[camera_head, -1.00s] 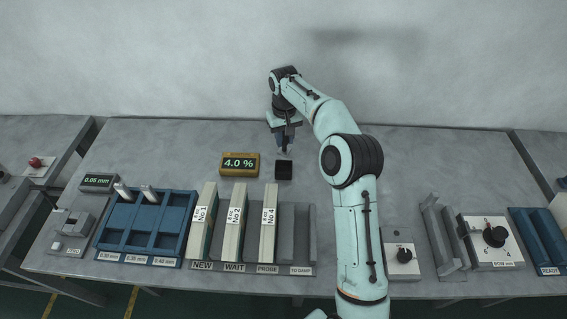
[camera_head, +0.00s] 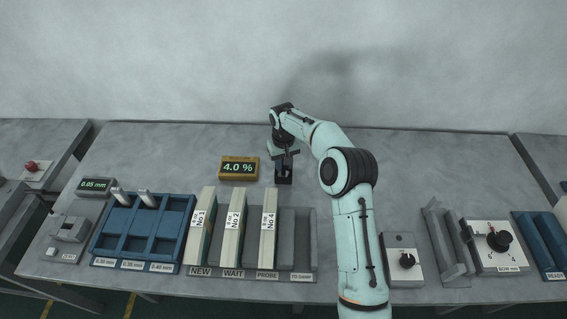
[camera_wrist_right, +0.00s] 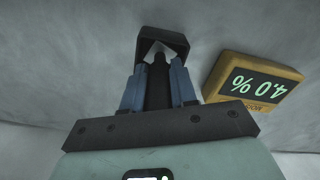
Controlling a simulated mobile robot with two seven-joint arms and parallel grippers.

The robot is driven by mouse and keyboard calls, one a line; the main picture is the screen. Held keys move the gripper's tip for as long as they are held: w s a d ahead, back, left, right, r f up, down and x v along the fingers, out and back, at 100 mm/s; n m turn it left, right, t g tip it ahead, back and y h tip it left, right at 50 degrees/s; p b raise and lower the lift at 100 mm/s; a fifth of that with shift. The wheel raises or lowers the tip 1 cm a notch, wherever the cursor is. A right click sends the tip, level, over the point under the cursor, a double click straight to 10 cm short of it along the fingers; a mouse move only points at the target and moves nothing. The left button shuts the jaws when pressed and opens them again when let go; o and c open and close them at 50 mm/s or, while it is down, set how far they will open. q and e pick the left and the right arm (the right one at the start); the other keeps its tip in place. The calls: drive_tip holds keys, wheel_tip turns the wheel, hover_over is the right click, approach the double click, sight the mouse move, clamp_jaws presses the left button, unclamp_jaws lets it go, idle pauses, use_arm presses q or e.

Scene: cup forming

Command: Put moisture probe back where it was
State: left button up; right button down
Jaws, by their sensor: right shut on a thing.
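The moisture probe (camera_wrist_right: 157,78) is a dark, slim body held between the blue fingers of my right gripper (camera_wrist_right: 158,84) in the right wrist view. Its tip end is at the opening of a small black holder (camera_wrist_right: 178,42); I cannot tell how deep it sits. In the head view my right gripper (camera_head: 285,158) is directly above the black holder (camera_head: 284,178), pointing down, and hides most of the probe. The yellow moisture display (camera_head: 238,168) reads 4.0 % just left of the holder. It also shows in the right wrist view (camera_wrist_right: 252,82). My left gripper is not in view.
A grey rack (camera_head: 300,240) with several upright blocks labelled No 1, No 2 and No 4 stands in front of the holder. A blue tray (camera_head: 143,228) is to the left. Dial boxes are at the right. The table behind the holder is clear.

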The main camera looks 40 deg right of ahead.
drive_tip(key=shift+f, duration=0.2)
drive_tip(key=c, duration=0.9)
unclamp_jaws()
drive_tip(key=shift+r, duration=0.15)
wheel_tip(320, 180, up, 12)
drive_tip(key=shift+r+p, duration=0.1)
drive_tip(key=shift+p, duration=0.75)
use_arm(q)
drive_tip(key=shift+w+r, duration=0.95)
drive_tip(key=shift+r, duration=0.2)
